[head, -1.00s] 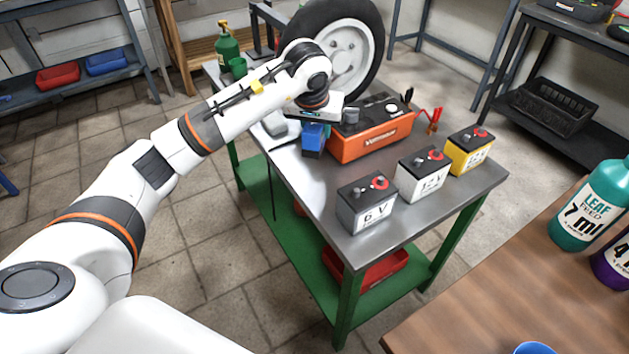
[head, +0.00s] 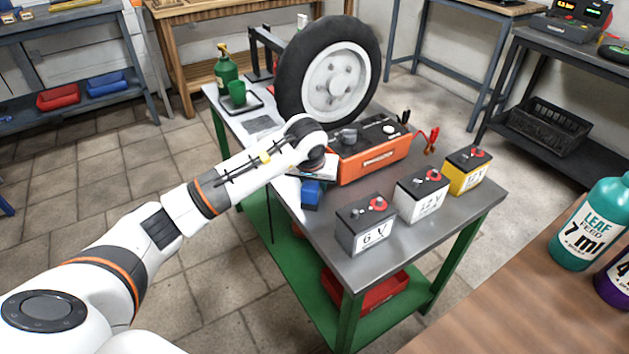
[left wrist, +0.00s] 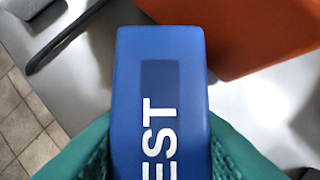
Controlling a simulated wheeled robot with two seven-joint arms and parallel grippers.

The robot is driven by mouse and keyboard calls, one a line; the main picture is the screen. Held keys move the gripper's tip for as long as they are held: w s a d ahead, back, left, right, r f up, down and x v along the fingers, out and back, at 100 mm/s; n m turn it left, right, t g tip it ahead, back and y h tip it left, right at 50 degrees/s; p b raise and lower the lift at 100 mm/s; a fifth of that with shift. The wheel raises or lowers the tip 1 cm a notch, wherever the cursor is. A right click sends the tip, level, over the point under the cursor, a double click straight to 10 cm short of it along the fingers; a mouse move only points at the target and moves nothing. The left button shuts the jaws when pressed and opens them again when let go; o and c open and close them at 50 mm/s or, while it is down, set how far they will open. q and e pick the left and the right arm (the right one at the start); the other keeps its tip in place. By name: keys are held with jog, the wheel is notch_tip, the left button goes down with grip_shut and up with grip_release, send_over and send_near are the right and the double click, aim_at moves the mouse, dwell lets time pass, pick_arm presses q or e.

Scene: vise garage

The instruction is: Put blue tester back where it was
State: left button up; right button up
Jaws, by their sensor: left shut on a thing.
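The blue tester (head: 312,194) is in my left gripper, over the left edge of the metal workbench (head: 345,250), just left of the orange charger (head: 370,162). In the left wrist view the tester (left wrist: 160,60) shows a dark screen and white letters "EST". The green finger pads of my left gripper (left wrist: 160,150) press on both its sides. In the head view the wrist hides the top of the tester, and I cannot tell whether its bottom touches the bench. My right gripper is in no view.
Three batteries, a 6 V grey (head: 366,225), a white (head: 421,192) and a yellow (head: 465,170), stand along the bench's right side. A wheel (head: 335,80) stands behind the charger.

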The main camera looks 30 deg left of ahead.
pick_arm(q)
jog(key=o, duration=1.2)
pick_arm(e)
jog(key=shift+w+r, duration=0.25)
pick_arm(q)
jog(key=shift+r, duration=0.1)
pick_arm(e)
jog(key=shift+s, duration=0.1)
pick_arm(q)
jog(key=p+v, duration=0.1)
jog(key=v, duration=1)
jog(key=shift+s+r, duration=0.2)
jog(key=shift+r, duration=0.25)
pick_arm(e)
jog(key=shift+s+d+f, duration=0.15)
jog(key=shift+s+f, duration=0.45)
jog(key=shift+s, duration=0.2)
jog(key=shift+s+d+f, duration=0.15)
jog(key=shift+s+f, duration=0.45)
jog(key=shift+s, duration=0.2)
